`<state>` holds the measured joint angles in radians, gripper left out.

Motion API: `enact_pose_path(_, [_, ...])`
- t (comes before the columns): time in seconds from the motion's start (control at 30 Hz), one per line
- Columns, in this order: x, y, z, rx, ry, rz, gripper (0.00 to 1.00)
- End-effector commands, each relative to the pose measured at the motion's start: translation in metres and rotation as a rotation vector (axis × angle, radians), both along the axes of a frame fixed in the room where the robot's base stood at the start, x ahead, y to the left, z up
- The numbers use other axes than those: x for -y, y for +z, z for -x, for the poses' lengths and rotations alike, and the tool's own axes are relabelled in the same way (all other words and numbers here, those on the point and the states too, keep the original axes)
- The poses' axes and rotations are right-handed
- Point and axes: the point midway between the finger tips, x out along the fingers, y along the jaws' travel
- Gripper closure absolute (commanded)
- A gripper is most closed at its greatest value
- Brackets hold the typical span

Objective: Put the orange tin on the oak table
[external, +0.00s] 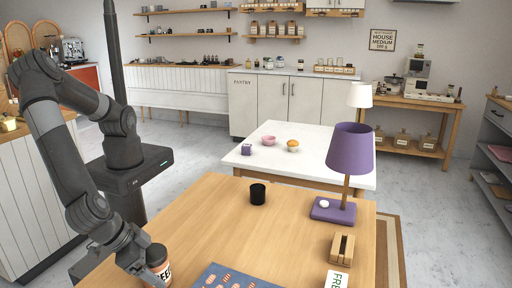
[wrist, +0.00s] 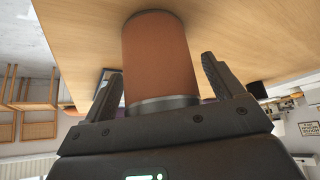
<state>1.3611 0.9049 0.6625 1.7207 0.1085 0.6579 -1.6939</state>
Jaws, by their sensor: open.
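The orange tin (external: 160,267) has a dark lid and a pale label with black letters. It stands upright on the oak table (external: 212,222), near the front left edge in the external view. In the wrist view the tin (wrist: 156,62) shows its plain orange-brown side and a grey metal rim. My gripper (external: 150,274) is open, low at the tin. In the wrist view one finger is on each side of the tin, with a visible gap at the right finger. The tin's base is cut off or hidden in the external view.
The table's middle is clear. A white table (external: 330,174) stands behind.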

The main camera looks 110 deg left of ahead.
Motion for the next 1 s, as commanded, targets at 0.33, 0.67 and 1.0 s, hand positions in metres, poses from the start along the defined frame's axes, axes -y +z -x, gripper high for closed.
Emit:
enact_pose_path(0.33, [0.011,0.027,0.012,0.001,-0.002,0.003,0.14])
enact_pose_path(0.67, [0.035,0.085,0.040,0.001,-0.002,0.003,0.14])
enact_pose_path(1.0, [0.042,0.104,0.050,0.000,0.000,0.000,0.14])
